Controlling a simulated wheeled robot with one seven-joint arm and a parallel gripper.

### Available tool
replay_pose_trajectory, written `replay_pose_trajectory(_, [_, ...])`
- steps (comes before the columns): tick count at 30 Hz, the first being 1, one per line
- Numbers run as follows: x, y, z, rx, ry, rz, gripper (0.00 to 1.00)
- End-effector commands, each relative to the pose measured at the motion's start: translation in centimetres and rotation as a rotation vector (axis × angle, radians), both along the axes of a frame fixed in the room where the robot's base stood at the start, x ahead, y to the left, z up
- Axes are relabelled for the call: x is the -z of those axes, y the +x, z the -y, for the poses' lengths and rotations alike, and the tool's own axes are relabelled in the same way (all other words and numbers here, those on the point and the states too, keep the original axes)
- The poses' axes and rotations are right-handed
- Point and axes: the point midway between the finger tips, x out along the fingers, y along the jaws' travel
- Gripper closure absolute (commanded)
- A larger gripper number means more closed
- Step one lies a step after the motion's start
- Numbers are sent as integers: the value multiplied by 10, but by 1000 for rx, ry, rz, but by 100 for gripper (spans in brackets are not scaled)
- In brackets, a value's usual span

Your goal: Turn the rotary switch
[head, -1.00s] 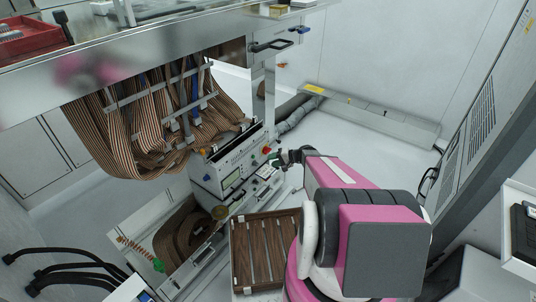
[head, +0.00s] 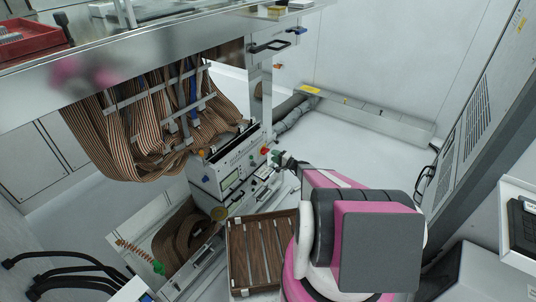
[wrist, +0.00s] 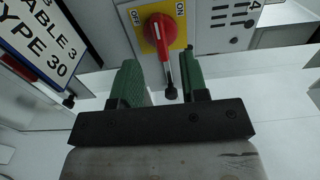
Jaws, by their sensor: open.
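The rotary switch (wrist: 157,30) is a red knob with a white line on a yellow plate (wrist: 178,12), marked OFF at left and ON at right. In the wrist view it is at the top centre, and its narrow red part points downward. In the head view the switch (head: 264,150) is a small red spot on the front of the instrument. My gripper (wrist: 161,72) is open, with a green finger on each side below the knob. A thin grey rod with a dark tip shows between the fingers. I see no finger touching the knob. My gripper (head: 278,158) is just right of the switch in the head view.
The white instrument box (head: 228,176) with a small display carries the switch. A label plate (wrist: 42,40) stands at the left in the wrist view. Striped ribbon cables (head: 150,125) hang above left. A slatted brown tray (head: 262,255) lies below. Open floor is behind.

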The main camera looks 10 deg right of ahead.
Motion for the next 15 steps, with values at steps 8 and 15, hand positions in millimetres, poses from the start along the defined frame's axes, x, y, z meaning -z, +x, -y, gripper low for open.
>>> replay_pose_trajectory(8, [0,29,-28,-2,0,0,60])
replay_pose_trajectory(15, [0,35,-34,0,-1,-1,60])
